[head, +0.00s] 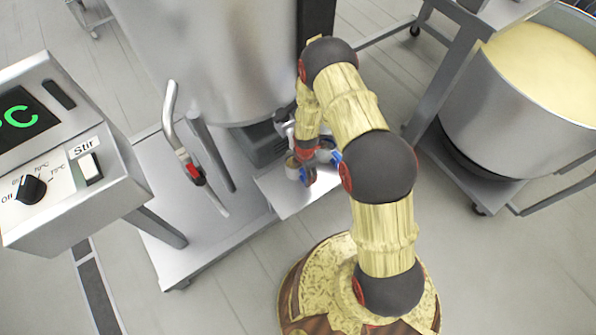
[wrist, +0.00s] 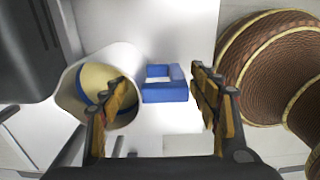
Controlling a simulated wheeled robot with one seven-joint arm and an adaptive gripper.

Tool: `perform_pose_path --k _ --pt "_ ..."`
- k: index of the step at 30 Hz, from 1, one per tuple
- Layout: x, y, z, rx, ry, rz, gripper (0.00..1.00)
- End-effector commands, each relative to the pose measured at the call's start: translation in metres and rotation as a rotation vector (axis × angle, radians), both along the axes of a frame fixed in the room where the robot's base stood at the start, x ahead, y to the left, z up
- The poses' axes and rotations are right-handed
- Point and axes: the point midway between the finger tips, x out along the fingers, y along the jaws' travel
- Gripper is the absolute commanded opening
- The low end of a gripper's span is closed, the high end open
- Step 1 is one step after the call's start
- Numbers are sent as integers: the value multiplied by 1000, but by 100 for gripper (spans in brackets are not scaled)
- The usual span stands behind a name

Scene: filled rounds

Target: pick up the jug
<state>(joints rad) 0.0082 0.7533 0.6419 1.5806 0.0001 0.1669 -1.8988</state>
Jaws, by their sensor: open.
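The jug (wrist: 102,78) shows in the wrist view at left of centre. It looks pale, with a blue band and a cream-coloured inside. A blue square loop (wrist: 165,96), which looks like its handle, lies between my fingers. My gripper (wrist: 160,84) is open, with one finger on each side of the loop and space on both sides. The left finger covers part of the jug. In the head view my gripper (head: 314,163) is low over the metal shelf, and my arm and fingers hide most of the jug there. I cannot tell whether the fingers touch it.
A large steel tank (head: 210,50) stands behind the metal shelf (head: 290,198), with a dark grey box (head: 262,147) beneath it. A red-marked outlet pipe (head: 188,165) is at left, near a control box (head: 75,160). A vat of yellow liquid (head: 525,120) stands on a cart at right.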

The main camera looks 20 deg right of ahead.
Motion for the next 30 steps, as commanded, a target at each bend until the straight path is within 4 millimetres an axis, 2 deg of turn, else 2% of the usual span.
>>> perform_pose_path --k 11,18,30 --pt "-5 1 -48 1 -1 -1 61" --pt "-5 1 -48 1 -2 -1 61" --pt "-5 1 -48 1 -1 -1 39"
